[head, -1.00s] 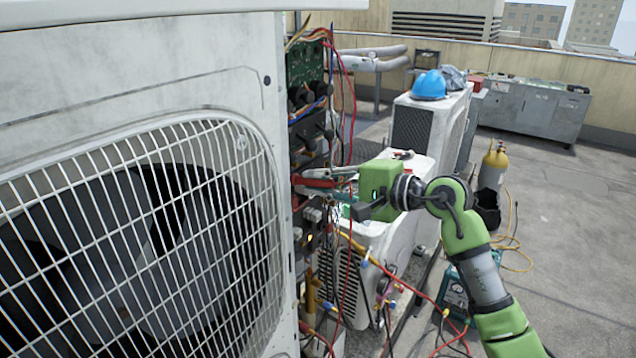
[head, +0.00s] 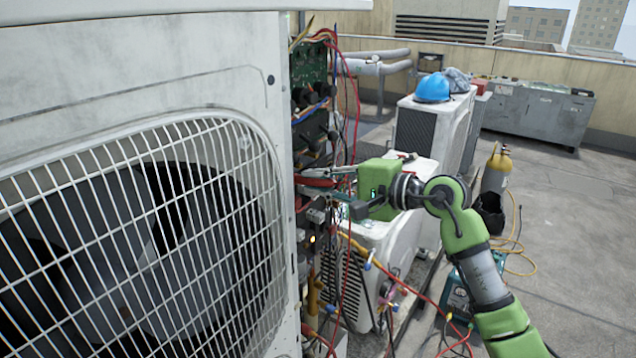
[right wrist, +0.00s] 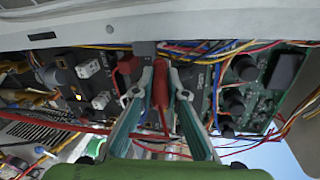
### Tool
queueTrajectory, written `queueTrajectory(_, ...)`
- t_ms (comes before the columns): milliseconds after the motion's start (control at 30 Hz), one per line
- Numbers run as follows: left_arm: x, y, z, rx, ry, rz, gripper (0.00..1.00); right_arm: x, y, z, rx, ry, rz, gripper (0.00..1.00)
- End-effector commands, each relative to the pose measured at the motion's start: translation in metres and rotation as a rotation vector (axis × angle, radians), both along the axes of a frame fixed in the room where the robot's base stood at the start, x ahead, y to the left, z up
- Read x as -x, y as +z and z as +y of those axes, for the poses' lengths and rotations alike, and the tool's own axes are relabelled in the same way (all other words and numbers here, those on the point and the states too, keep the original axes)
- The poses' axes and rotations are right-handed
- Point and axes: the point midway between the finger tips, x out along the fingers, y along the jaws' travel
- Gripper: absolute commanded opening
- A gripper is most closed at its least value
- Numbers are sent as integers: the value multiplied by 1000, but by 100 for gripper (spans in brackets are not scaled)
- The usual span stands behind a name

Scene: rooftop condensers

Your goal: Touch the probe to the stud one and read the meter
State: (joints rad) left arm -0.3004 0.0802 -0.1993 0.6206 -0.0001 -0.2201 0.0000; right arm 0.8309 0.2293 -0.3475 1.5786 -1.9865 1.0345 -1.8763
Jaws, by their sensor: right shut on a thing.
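My right gripper (head: 343,180) is shut on a red probe (head: 316,182) at the open side of the large white condenser (head: 150,60). In the right wrist view, the red probe (right wrist: 160,88) stands between the teal-padded fingertips (right wrist: 161,84). Its tip points toward the wiring and dark blocks of the electrical compartment. I cannot tell whether the tip touches anything, and I cannot single out stud one. A teal-and-dark box (head: 458,294), perhaps the meter, sits on the roof floor with leads near it; no reading is legible. My left gripper is not in view.
A green circuit board (head: 309,62) and loose red, yellow and blue wires crowd the compartment. Another white condenser stands behind, with a blue hard hat (head: 432,88) on a farther unit. A yellow-topped cylinder (head: 497,168) stands right. Open roof floor lies at far right.

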Motion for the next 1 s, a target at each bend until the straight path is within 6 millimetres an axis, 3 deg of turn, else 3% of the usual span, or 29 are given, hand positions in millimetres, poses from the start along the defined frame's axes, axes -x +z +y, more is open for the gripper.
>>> queueTrajectory(367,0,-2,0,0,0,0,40,2,-1,-3,1,0,-2,0)
queueTrajectory(1000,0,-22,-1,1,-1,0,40,23,-1,-35,2,-2,-2,0)
